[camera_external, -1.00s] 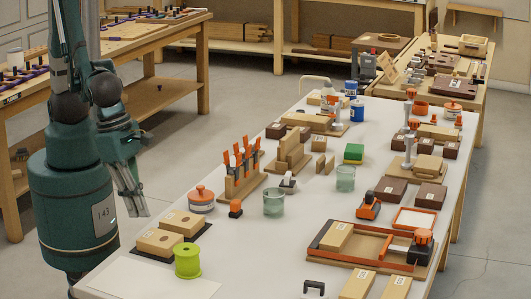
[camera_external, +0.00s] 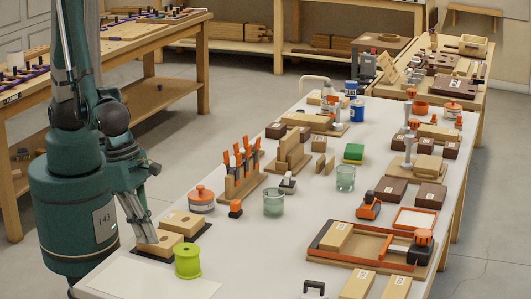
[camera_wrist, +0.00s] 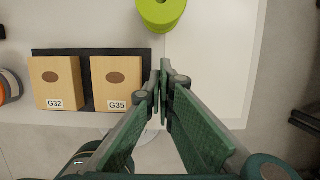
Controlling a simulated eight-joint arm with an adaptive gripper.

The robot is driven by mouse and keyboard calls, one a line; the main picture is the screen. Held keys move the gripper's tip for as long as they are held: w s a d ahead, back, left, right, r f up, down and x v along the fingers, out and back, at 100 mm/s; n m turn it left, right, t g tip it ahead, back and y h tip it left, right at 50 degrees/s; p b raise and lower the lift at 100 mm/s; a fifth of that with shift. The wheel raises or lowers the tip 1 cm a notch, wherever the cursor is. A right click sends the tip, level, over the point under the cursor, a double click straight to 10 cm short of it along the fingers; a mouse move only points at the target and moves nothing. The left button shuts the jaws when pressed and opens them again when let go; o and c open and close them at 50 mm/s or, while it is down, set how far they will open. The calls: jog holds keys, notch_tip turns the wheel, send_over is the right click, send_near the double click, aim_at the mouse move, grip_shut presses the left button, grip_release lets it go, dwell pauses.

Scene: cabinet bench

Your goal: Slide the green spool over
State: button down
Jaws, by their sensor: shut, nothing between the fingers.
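My gripper (camera_external: 150,240) is shut and empty, pointing down beside the wooden blocks. In the wrist view my gripper (camera_wrist: 163,72) has its fingertips together between block G35 and the white sheet, below the spool in the picture. A gap separates the fingertips from the spool.
Two wooden blocks, G32 (camera_wrist: 56,83) and G35 (camera_wrist: 118,84), sit on a dark mat left of the fingers. The white sheet (camera_wrist: 210,60) has free room right of the spool. An orange-lidded jar (camera_external: 201,200) and a glass (camera_external: 273,203) stand farther back.

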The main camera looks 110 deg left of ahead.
jog(key=x, duration=0.2)
jog(key=shift+f+b, duration=0.3)
jog(key=shift+b, duration=0.05)
jog(key=shift+w+f, duration=0.1)
jog(key=shift+w, duration=1.95)
jog(key=w+b, duration=0.2)
jog(key=w, duration=1.8)
jog(key=shift+w+b, duration=0.25)
jog(key=shift+b, duration=0.05)
jog(key=shift+s, duration=0.2)
